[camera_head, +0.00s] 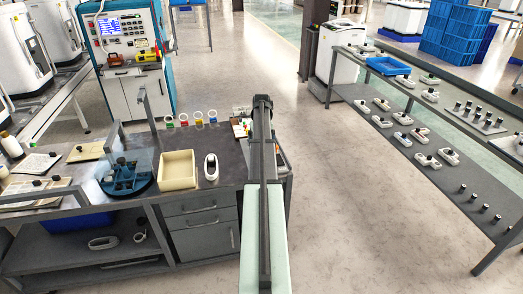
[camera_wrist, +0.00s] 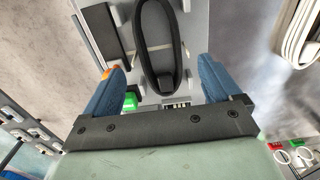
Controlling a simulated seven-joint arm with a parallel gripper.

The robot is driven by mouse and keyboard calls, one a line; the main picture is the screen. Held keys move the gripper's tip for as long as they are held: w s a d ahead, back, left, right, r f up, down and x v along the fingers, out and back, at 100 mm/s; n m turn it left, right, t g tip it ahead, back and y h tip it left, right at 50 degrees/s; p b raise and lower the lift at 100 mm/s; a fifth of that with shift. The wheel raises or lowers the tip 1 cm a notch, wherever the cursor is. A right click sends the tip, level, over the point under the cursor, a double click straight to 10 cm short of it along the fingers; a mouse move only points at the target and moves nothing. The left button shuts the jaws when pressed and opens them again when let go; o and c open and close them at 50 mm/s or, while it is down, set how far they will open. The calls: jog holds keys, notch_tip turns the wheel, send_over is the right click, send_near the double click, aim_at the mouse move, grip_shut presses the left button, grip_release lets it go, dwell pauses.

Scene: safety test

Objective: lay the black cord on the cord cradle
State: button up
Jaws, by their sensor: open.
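In the wrist view, the black cord (camera_wrist: 140,45) lies as a long narrow loop on a light grey panel or board (camera_wrist: 190,25), with a small dark block at its near end. My gripper (camera_wrist: 165,66) is open, its two blue fingers apart to the left and right of the loop's near end. I cannot tell how high the fingers are above it. In the head view my own arm hides the gripper and the cord. I cannot tell for certain which thing is the cord cradle.
Small coloured rings (camera_head: 197,119) line the bench's far edge. Another table (camera_head: 385,95) stands right, across clear floor.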

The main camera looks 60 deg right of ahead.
notch_tip(320, 180, up, 9)
dwell(0.3)
